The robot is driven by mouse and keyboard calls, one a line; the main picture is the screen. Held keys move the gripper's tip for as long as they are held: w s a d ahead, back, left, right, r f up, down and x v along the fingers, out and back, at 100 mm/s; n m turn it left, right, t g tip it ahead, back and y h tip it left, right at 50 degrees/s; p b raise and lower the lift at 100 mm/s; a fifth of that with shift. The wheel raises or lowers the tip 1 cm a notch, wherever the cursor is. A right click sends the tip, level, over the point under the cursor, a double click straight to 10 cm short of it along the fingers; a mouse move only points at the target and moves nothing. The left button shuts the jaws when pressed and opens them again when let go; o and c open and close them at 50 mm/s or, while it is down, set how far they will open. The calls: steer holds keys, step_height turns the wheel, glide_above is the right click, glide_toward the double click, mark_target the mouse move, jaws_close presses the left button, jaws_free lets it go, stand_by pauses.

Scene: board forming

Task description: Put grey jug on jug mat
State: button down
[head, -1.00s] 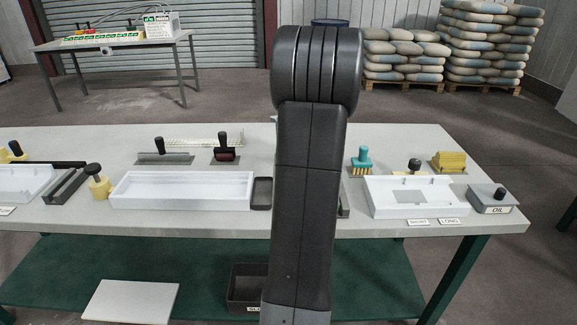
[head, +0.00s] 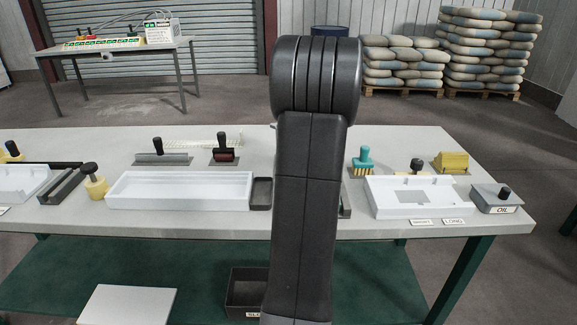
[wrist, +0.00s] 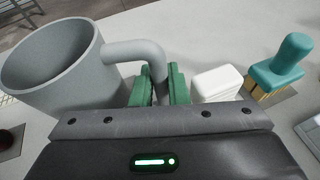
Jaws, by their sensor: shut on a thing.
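The grey jug (wrist: 62,75) fills the left of the wrist view, with its open top showing and its handle reaching right. My gripper (wrist: 160,88) has green fingers, one on each side of the lower part of the handle, and is shut on it. The jug's base is hidden, so I cannot tell whether it touches the table. In the head view my arm covers the middle of the table and hides the jug and gripper. I cannot make out the jug mat in either view.
A teal brush (wrist: 285,65) and a white block (wrist: 217,84) are right of my gripper.

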steer(key=shift+f+b, duration=0.2)
steer(key=shift+b, duration=0.15)
steer(key=c, duration=1.3)
jaws_free()
steer(key=shift+c, duration=0.2)
steer(key=v, duration=1.4)
steer(key=shift+w, duration=0.2)
steer(key=x, duration=1.3)
steer(key=shift+w+d+f, duration=0.2)
steer(key=shift+w+f, duration=0.05)
steer(key=shift+w, duration=0.05)
steer(key=shift+s+r, duration=0.1)
steer(key=shift+r, duration=0.1)
